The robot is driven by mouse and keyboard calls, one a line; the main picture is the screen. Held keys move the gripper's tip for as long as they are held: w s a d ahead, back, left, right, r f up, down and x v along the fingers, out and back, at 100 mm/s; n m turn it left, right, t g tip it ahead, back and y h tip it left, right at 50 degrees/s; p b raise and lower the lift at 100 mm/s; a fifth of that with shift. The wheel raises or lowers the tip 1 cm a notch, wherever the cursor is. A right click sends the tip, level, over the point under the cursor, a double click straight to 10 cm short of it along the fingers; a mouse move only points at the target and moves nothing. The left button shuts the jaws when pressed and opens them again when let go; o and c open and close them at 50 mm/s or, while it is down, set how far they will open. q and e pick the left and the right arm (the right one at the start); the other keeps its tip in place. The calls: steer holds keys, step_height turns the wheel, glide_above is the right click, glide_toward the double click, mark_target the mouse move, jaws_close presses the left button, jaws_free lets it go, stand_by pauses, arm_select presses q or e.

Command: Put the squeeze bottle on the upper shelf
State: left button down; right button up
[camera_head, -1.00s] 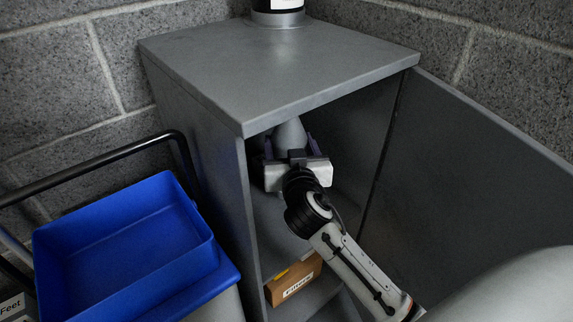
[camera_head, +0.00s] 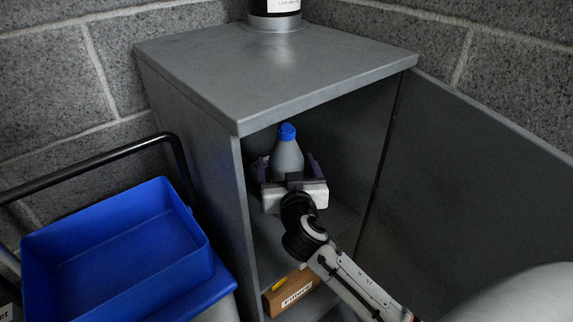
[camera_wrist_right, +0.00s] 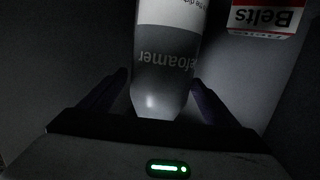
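The squeeze bottle (camera_head: 287,157) is grey with a blue cap and stands upright inside the open grey cabinet, under its top panel. The upper shelf (camera_head: 342,219) is partly visible below the gripper. The gripper hides the bottle's base, so I cannot tell whether it touches the shelf. My left gripper is in no view.
A cardboard box (camera_head: 291,291) sits in the lower compartment. A red and white box marked Belts (camera_wrist_right: 266,17) shows in the wrist view. The open cabinet door (camera_head: 470,180) stands at right. A blue tray (camera_head: 115,250) is at left. A container (camera_head: 275,8) stands on the cabinet top.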

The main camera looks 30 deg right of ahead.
steer(key=shift+r, duration=0.15)
steer(key=p+v, duration=0.1)
steer(key=v, duration=1.1)
stand_by(0.7)
